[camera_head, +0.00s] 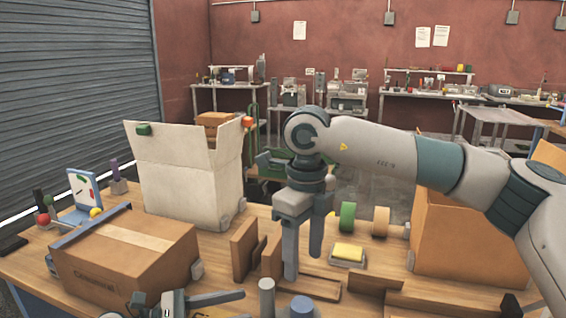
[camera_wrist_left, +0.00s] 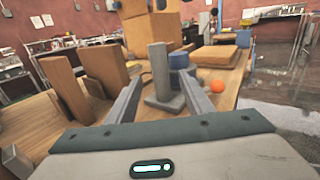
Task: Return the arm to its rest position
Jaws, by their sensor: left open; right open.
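My right gripper (camera_head: 303,262) hangs from the raised right arm (camera_head: 390,152) over the middle of the table, fingers down, open, with nothing seen between them. My left gripper (camera_head: 190,303) shows only partly at the bottom edge of the head view. In the left wrist view its two fingers (camera_wrist_left: 160,92) are apart. A grey post on a flat base (camera_wrist_left: 162,75) shows between them, and no contact with it can be made out. The same post (camera_head: 266,298) seems to stand at the front edge in the head view.
A closed cardboard box (camera_head: 125,255) and an open white box (camera_head: 190,180) stand on the left. Wooden blocks (camera_head: 243,248) and a yellow sponge (camera_head: 348,252) lie near the right gripper. A large open carton (camera_head: 460,240) stands under the right arm.

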